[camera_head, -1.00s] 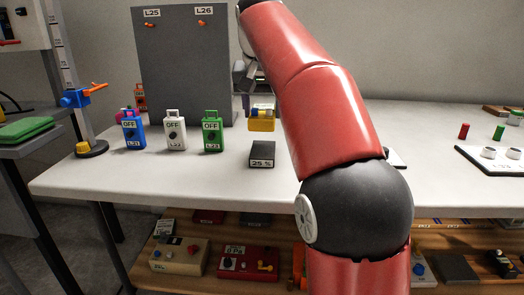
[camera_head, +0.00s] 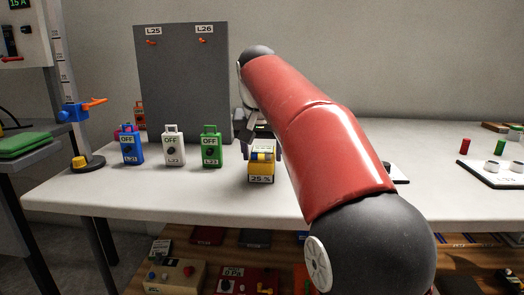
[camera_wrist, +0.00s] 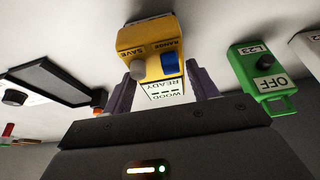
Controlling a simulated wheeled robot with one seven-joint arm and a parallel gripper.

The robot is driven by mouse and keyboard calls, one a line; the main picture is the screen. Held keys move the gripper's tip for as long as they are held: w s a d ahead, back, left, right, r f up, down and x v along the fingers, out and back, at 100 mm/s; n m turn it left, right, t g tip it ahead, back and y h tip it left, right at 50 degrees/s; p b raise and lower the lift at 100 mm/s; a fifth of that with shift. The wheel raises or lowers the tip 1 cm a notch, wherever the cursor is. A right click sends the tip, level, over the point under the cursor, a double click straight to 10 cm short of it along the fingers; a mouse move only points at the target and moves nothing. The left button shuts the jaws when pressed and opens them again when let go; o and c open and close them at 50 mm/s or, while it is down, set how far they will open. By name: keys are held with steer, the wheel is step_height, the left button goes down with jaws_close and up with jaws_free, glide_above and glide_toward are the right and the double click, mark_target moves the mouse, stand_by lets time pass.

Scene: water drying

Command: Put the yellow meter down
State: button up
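The yellow meter (camera_head: 261,169), with a blue button and a grey knob, is at the dark block labelled 25 % (camera_head: 261,180). It appears to rest on the block's top or sit just above it; I cannot tell if they touch. The meter also shows in the wrist view (camera_wrist: 149,65), its screen reading WOOD and READY, upside down. My gripper (camera_wrist: 163,88) has one purple-grey finger on each side of it and appears shut on it. In the head view my gripper (camera_head: 262,145) is partly hidden by my red arm.
A green device marked L23 (camera_head: 211,147), a white one (camera_head: 173,147) and a blue one (camera_head: 131,147) stand to the left. A grey panel (camera_head: 185,80) rises behind. The front left of the table is clear.

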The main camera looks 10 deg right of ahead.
steer(key=shift+o, duration=1.4)
steer(key=p+v, duration=0.4)
steer(key=v, duration=0.8)
steer(key=shift+r, duration=0.25)
steer(key=s+f, duration=0.3)
steer(key=s+d+f+n, duration=0.1)
steer(key=s+f, duration=0.2)
steer(key=s, duration=0.1)
steer(key=s+f+n, duration=0.1)
steer(key=s+f, duration=0.1)
steer(key=s, duration=0.2)
steer(key=shift+d+f+t+y, duration=0.25)
steer(key=shift+f+t+y, duration=0.05)
steer(key=shift+f+y, duration=0.1)
steer(key=s+f+n, duration=0.1)
steer(key=s+f, duration=1.2)
steer(key=f, duration=0.5)
steer(key=shift+s+n+t+y, duration=0.2)
steer(key=shift+n+t+y, duration=0.1)
